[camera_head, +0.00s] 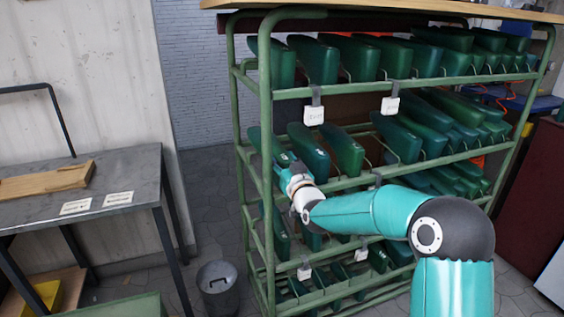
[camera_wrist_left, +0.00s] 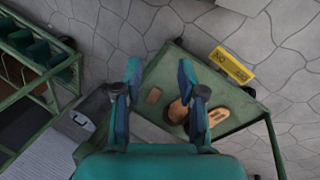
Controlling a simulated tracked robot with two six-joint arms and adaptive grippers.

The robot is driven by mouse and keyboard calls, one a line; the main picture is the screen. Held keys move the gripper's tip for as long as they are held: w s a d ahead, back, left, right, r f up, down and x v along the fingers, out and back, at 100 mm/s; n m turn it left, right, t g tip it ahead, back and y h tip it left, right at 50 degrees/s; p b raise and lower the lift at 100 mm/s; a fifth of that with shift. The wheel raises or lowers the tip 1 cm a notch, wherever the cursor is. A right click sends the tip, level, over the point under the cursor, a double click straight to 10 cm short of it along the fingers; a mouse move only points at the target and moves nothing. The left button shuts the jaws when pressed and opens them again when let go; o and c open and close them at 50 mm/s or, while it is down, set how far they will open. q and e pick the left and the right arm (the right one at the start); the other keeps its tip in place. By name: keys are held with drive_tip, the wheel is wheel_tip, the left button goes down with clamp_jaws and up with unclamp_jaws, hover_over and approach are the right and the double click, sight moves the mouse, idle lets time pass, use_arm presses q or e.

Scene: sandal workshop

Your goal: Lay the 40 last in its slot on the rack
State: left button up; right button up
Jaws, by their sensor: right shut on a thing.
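The green rack (camera_head: 264,120) fills the middle of the head view, with rows of dark green lasts lying in its slots. My right gripper (camera_head: 288,168) is at the left end of a middle shelf, shut on a green last (camera_head: 282,156). The gripper covers much of that last, and its size mark is not readable. I cannot tell whether it rests in a slot. Another green last (camera_head: 308,152) lies just to its right. My left gripper (camera_wrist_left: 160,68) shows in the left wrist view, fingers apart and empty, above a green-framed table.
White tags (camera_head: 314,115) hang from the shelf rails. A grey bin (camera_head: 217,285) stands left of the rack, and a dark table (camera_head: 90,205) with a wooden board stands farther left. The left wrist view shows sandal pieces (camera_wrist_left: 178,110) and a yellow sign (camera_wrist_left: 231,65).

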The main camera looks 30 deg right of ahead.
idle(0.5)
drive_tip(key=o, duration=1.3)
drive_tip(key=shift+s, duration=0.1)
drive_tip(key=shift+c, duration=0.2)
drive_tip(key=shift+o, duration=0.3)
drive_tip(key=shift+f, duration=0.2)
